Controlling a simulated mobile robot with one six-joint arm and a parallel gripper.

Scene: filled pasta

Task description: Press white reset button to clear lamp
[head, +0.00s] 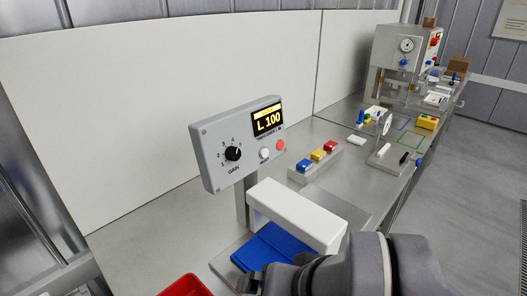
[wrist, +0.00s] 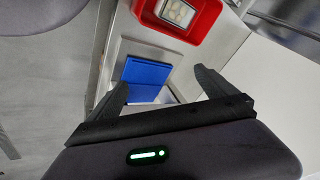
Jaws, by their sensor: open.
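A grey control box (head: 215,170) stands on a post in the head view. Its yellow-lit display (head: 268,119) reads "L 100". Below it are a small white round button (head: 264,154) and, to its right, a red round lamp or button (head: 281,145); I cannot tell if the red one is lit. A black GAIN knob (head: 232,154) is at the left of the panel. My gripper (wrist: 162,80) is open, with nothing between its fingers. In the head view it is low, below and in front of the box, largely hidden by my arm. The white button is out of the wrist view.
A white block-shaped cover (head: 295,215) stands below the box, over a blue pad (head: 268,246). A red bin (wrist: 145,12) holds a package. A press machine (head: 405,50) stands farther back.

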